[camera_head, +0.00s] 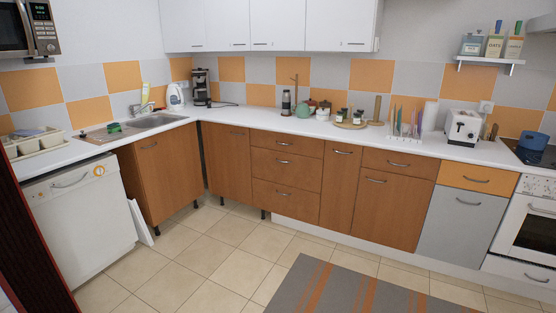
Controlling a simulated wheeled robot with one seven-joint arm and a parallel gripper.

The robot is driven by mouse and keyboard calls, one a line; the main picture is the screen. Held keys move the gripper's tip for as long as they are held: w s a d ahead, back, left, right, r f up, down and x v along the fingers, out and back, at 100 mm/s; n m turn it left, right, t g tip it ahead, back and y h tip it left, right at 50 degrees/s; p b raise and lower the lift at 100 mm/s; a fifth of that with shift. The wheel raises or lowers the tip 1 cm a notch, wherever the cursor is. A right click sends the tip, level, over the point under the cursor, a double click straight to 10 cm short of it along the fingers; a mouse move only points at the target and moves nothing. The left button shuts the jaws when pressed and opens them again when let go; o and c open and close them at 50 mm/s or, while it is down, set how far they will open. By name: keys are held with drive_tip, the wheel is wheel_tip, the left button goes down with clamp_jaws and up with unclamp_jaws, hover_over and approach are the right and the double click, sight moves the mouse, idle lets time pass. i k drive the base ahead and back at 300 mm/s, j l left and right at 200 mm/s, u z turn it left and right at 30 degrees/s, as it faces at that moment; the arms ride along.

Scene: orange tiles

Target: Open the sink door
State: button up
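The sink (152,122) is set in the white counter at the left, with a faucet (141,108) behind it. Below the sink is a brown wooden cabinet door (166,174) with a small metal handle (149,145) near its top left. This sink door looks closed. My gripper and arm do not show in this view.
A white dishwasher (82,218) stands left of the sink cabinet. A white panel (140,222) leans by the cabinet's lower left. More brown cabinets (228,160) run along the back. The tiled floor (195,255) is clear, with a striped rug (345,290) at the front right.

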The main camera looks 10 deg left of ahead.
sight(169, 162)
drive_tip(key=i+j+u, duration=0.15)
drive_tip(key=i+u, duration=0.2)
drive_tip(key=i, duration=0.75)
drive_tip(key=i+l+u, duration=0.1)
drive_tip(key=i+u, duration=0.25)
drive_tip(key=i, duration=0.7)
drive_tip(key=i+u, duration=0.15)
drive_tip(key=i, duration=0.45)
drive_tip(key=i+u, duration=0.15)
drive_tip(key=i, duration=0.45)
drive_tip(key=i+l+u, duration=0.15)
drive_tip(key=i, duration=0.45)
drive_tip(key=i+l+u, duration=0.15)
drive_tip(key=i, duration=0.5)
drive_tip(key=i+j, duration=0.15)
drive_tip(key=i, duration=0.65)
